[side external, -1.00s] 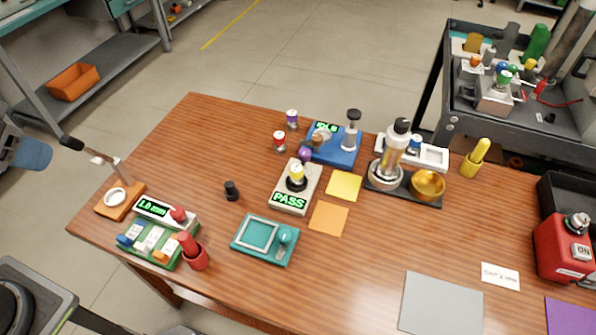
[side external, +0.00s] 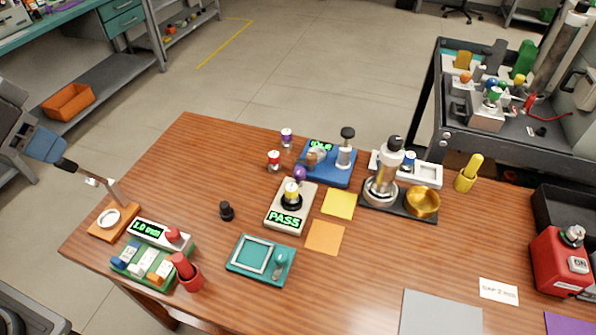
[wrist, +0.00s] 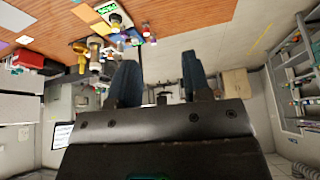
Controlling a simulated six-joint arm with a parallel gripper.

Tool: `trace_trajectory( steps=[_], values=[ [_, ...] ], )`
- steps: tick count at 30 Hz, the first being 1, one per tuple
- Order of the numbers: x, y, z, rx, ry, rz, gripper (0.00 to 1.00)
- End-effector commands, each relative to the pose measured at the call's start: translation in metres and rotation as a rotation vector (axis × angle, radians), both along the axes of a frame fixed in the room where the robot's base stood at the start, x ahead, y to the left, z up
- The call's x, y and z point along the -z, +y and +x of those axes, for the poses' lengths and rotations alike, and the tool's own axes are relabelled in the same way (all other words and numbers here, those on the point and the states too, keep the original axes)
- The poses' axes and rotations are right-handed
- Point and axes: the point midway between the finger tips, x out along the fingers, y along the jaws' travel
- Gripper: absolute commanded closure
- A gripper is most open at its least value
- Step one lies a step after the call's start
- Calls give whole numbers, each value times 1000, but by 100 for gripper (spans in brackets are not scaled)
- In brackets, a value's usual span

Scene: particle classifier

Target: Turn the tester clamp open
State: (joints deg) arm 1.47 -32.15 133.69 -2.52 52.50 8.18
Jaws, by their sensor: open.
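The beige tester (side external: 291,207) sits mid-table in the side view, its green display reading PASS. A yellow-and-white piece (side external: 291,190) stands upright in the black ring (side external: 291,201) on it. A purple knob (side external: 299,173) is at its far end and looks like the clamp's handle; its exact turn is hard to tell. In the wrist view the tester (wrist: 104,7) is small, at the top. My gripper (wrist: 161,75) shows two dark blue fingers, apart with nothing between them. In the side view my gripper (side external: 45,146) is at the left edge, far from the tester.
A blue IDLE device (side external: 325,173) and red and purple capped pieces (side external: 274,160) stand behind the tester. A teal tray (side external: 236,267), a black knob (side external: 227,211) and yellow and orange squares (side external: 325,238) surround it. An orange-based stand (side external: 101,229) is near my gripper.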

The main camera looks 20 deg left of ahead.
Motion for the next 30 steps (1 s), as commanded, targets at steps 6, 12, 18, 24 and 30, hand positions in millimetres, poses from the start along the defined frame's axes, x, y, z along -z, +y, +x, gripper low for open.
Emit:
trace_trajectory(
  steps=[6, 12, 18, 24, 30],
  values=[
    [-17, -28, 85, 250, 55, 27, 56],
    [-6, -60, 163, 482, 85, 42, 56],
    [31, -98, 234, 715, 101, 47, 56],
    [90, -140, 291, 949, 100, 44, 56],
    [156, -176, 325, 1151, 81, 36, 56]
  ],
)
